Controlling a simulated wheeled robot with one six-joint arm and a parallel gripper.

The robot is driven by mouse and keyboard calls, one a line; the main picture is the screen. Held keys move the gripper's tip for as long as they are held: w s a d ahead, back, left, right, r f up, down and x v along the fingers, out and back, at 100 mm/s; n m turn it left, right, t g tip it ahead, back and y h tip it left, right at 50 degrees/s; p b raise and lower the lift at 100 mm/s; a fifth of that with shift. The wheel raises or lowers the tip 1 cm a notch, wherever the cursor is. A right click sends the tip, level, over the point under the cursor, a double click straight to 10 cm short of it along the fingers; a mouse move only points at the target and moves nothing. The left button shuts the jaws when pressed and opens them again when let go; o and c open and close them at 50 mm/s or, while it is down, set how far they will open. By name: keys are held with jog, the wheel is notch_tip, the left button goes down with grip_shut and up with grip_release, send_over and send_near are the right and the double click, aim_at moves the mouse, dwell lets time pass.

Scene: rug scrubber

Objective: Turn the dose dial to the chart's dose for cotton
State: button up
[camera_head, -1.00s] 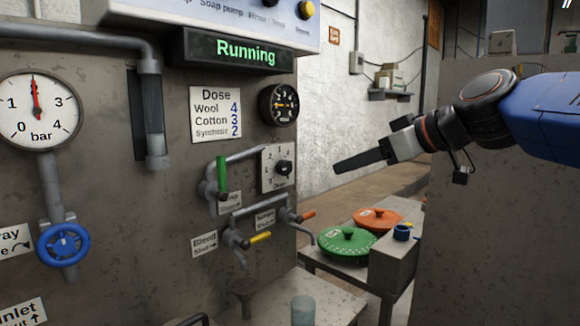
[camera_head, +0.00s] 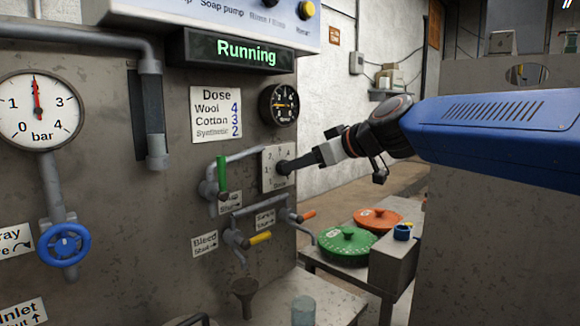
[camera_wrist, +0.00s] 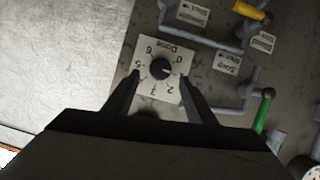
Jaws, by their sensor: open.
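The dose dial (camera_wrist: 160,69) is a black knob on a pale numbered plate, which appears turned around in the wrist view. A small light mark shows on the knob's right side, but I cannot tell which number it points at. In the head view, my gripper (camera_head: 289,167) is at the plate (camera_head: 268,182) and partly hides the knob. In the wrist view, my gripper (camera_wrist: 159,76) is open, with one finger on each side of the knob and gaps between. The dose chart (camera_head: 216,114) reads Wool 4, Cotton 3, Synthetic 2.
A green-handled valve (camera_head: 222,174) is left of the dial. An orange lever (camera_head: 308,215) and a yellow lever (camera_head: 260,238) sit below it. A round gauge (camera_head: 279,104) is above. The display (camera_head: 240,51) reads Running. A green lid (camera_head: 346,243) lies on a bench lower right.

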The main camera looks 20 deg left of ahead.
jog(key=shift+x, duration=2.5)
jog(key=shift+c, duration=0.2)
jog(key=c, duration=1)
